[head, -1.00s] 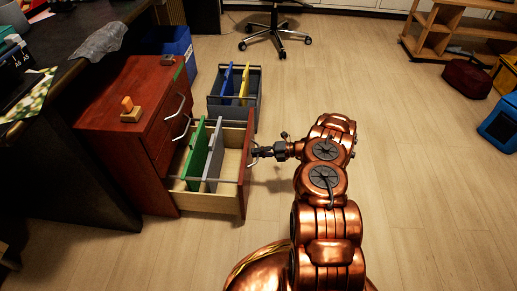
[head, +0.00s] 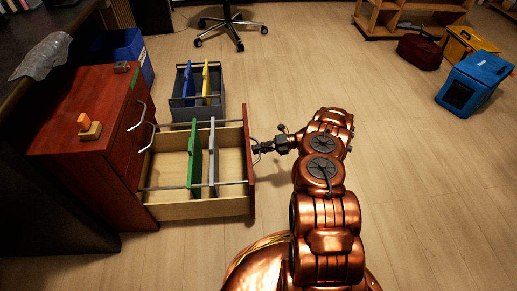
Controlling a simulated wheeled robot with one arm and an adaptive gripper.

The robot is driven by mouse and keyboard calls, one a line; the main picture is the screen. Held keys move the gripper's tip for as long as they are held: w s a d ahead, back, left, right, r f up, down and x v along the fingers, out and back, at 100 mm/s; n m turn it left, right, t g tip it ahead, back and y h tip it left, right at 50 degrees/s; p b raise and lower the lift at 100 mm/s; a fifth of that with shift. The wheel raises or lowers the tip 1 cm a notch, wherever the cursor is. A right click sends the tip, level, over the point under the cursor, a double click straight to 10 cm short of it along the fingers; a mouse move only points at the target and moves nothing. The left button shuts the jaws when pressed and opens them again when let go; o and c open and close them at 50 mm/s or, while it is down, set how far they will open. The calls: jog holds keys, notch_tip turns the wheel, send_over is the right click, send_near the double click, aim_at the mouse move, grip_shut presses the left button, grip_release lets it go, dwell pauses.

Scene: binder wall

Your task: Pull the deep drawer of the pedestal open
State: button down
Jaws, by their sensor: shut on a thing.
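The red-brown wooden pedestal (head: 90,95) stands at the left. Its deep bottom drawer (head: 175,210) is pulled far out to the right. The drawer has a pale wood interior, metal rails, and a green divider (head: 195,160) and a grey divider (head: 213,160) standing in it. My gripper (head: 259,148) is at the outer face of the drawer front (head: 249,175), shut on the drawer handle, which is small and partly hidden by the fingers. Two upper drawers of the pedestal are closed, with curved metal handles.
A grey box (head: 197,108) with blue and yellow dividers stands on the floor just behind the drawer. A wooden stamp-like block (head: 90,130) sits on the pedestal. A blue bin (head: 128,52), an office chair (head: 228,28) and bags at the upper right stand farther off.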

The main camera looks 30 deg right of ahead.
jog(key=c, duration=1.2)
grip_release()
jog(key=shift+d, duration=0.1)
jog(key=v, duration=1.2)
